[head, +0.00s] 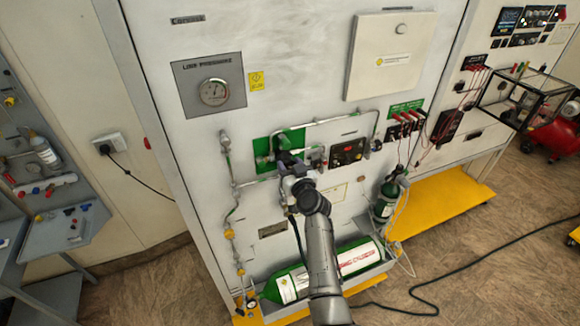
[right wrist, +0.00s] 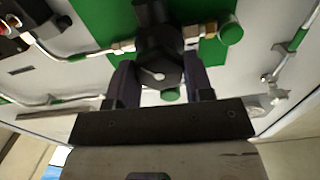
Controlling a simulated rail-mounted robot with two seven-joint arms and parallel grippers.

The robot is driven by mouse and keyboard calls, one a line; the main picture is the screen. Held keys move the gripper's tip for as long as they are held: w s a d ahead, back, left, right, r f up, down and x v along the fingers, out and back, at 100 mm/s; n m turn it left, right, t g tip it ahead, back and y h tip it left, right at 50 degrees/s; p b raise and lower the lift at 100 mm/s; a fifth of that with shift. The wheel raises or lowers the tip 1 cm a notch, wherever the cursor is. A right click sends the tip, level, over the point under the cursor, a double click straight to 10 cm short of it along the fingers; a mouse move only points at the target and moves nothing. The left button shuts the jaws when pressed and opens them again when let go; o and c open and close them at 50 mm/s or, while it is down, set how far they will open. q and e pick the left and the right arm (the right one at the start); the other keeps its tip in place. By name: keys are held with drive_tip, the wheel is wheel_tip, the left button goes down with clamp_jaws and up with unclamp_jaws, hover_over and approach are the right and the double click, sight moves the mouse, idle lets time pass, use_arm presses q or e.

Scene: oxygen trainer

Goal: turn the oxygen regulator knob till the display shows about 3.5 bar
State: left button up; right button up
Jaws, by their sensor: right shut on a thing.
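The oxygen regulator knob (right wrist: 160,72) is dark with a pale pointer mark, in front of a green plate. In the right wrist view my right gripper (right wrist: 160,85) has one dark finger on each side of the knob and is shut on it. In the head view the right gripper (head: 290,170) is at the green plate (head: 265,150) and hides most of the knob. The small display (head: 347,152) is on a dark module just right of the gripper; its digits are too small to read. My left gripper is not in view.
A line pressure gauge (head: 214,91) is at upper left of the panel. Metal pipes (head: 233,185) run around the regulator. A green cylinder (head: 355,258) lies below my right arm, and a small upright cylinder (head: 387,199) stands right. Red and black cables (head: 412,140) hang right.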

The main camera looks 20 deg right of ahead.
drive_tip(key=shift+m, duration=0.6)
drive_tip(key=o, duration=0.9)
drive_tip(key=shift+s, duration=0.1)
drive_tip(key=shift+s+p, duration=0.25)
drive_tip(key=shift+p, duration=0.2)
drive_tip(key=s+p, duration=0.2)
drive_tip(key=s, duration=0.2)
drive_tip(key=s+p, duration=0.2)
drive_tip(key=s, duration=0.2)
drive_tip(key=s+p, duration=0.2)
drive_tip(key=s, duration=0.3)
drive_tip(key=shift+d+p, duration=0.25)
drive_tip(key=shift+p, duration=0.05)
